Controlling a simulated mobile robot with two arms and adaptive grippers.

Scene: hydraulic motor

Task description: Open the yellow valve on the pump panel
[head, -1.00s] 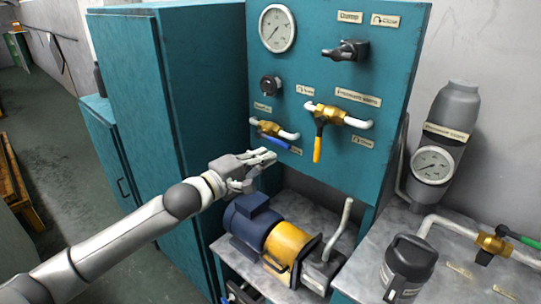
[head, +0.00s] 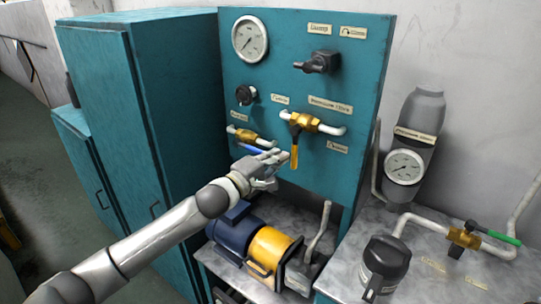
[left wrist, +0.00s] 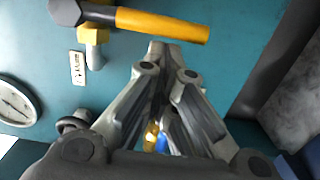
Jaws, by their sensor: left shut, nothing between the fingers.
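The yellow valve handle (head: 294,156) hangs down from a brass valve body (head: 302,121) on the teal pump panel (head: 345,85). In the left wrist view the yellow handle (left wrist: 165,24) lies across the picture just past my fingertips. My left gripper (head: 281,157) is shut and empty, close beside the lower end of the handle, on its left in the head view. I cannot tell whether they touch. My left fingers also show together in the left wrist view (left wrist: 174,52). My right gripper is not in view.
A blue-handled valve (head: 250,148) sits just left of the yellow one, close to my gripper. A blue and yellow motor (head: 268,245) stands below on the bench. A teal cabinet (head: 160,100) stands on the left. A green-handled valve (head: 500,237) is on the right.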

